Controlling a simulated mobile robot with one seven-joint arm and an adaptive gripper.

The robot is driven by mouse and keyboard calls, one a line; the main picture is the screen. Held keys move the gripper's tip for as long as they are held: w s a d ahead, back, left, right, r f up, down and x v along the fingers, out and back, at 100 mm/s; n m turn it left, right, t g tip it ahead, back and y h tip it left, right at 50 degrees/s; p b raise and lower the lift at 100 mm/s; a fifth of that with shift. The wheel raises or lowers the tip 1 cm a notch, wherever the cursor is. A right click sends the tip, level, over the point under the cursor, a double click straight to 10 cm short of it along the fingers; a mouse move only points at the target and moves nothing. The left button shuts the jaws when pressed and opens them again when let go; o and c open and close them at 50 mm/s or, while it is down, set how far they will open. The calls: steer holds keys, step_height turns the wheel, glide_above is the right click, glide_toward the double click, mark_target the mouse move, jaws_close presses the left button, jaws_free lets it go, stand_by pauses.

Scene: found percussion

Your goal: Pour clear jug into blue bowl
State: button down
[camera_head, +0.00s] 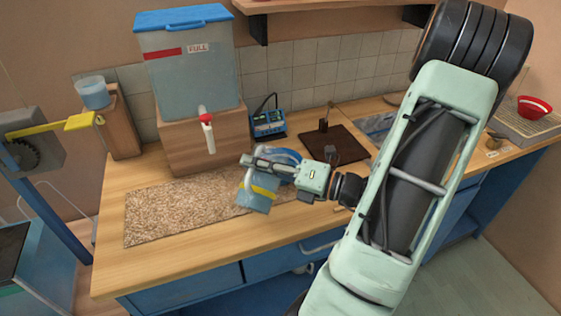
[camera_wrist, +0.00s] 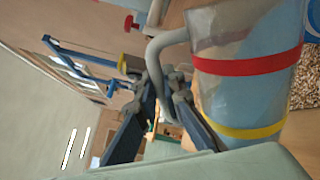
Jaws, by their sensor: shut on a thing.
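The clear jug (camera_head: 257,200) hangs over the speckled mat in the head view, close to my gripper (camera_head: 262,164). In the wrist view the jug (camera_wrist: 240,95) is large at the right, with a red band, a yellow band and a grey handle (camera_wrist: 158,60). My gripper (camera_wrist: 165,90) is shut on that handle. The jug looks bluish inside, but I cannot tell how full it is. A curved blue shape (camera_head: 287,155) behind my gripper may be the blue bowl. It is mostly hidden, so I cannot be sure.
A large tank (camera_head: 188,70) with a red-handled tap (camera_head: 207,120) stands on a wooden block. A pale blue cup (camera_head: 93,92) stands on a wooden stand at the left. A blue device (camera_head: 269,122) and a dark board (camera_head: 318,148) lie behind my gripper. The mat (camera_head: 170,212) is bare at left.

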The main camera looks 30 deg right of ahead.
steer(key=shift+w+d+r+m+p, duration=0.2)
steer(key=shift+r+m+p, duration=0.1)
steer(key=shift+r, duration=0.1)
stand_by(1.3)
